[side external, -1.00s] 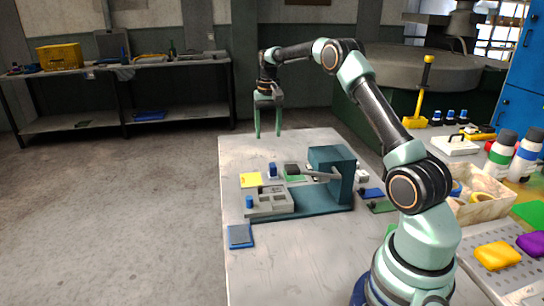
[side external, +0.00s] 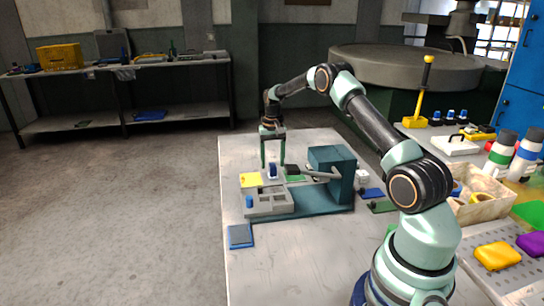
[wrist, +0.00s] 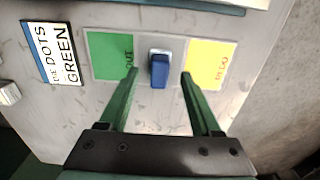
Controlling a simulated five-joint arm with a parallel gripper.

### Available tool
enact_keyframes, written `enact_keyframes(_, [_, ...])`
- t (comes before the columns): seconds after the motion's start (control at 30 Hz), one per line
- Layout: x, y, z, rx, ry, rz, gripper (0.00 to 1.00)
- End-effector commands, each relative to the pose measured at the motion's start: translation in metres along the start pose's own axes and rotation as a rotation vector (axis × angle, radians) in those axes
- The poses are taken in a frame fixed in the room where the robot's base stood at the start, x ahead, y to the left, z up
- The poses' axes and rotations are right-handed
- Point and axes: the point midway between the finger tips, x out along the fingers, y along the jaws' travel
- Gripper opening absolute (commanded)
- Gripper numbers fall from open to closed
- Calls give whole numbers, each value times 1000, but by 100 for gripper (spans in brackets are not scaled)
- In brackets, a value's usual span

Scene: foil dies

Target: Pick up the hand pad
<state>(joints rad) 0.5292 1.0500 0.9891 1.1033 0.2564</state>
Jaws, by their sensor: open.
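A small upright blue block with a white part, which looks like the hand pad (wrist: 158,72), stands on the table between a green card and a yellow card. It also shows in the side external view (side external: 273,171). My gripper (side external: 273,164) points down over it, open and empty. In the wrist view the two green fingers (wrist: 158,80) lie on either side of the pad, with a gap on each side. How far the tips are above the table is hard to tell.
A teal press (side external: 333,180) and a grey tray (side external: 270,204) are close by. The table's front is mostly clear.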

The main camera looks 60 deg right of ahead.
Motion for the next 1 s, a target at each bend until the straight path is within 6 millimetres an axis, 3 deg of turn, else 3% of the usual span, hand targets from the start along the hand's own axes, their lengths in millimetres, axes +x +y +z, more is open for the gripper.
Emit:
enact_keyframes(0.2, [24, 1, 1, 0, 0, 0, 65])
enact_keyframes(0.47, [26, 0, 0, 0, 1, 0, 65])
enact_keyframes(0.63, [25, 0, 0, 0, 1, 0, 0])
enact_keyframes(1.0, [23, 0, 0, 0, 2, 0, 0])
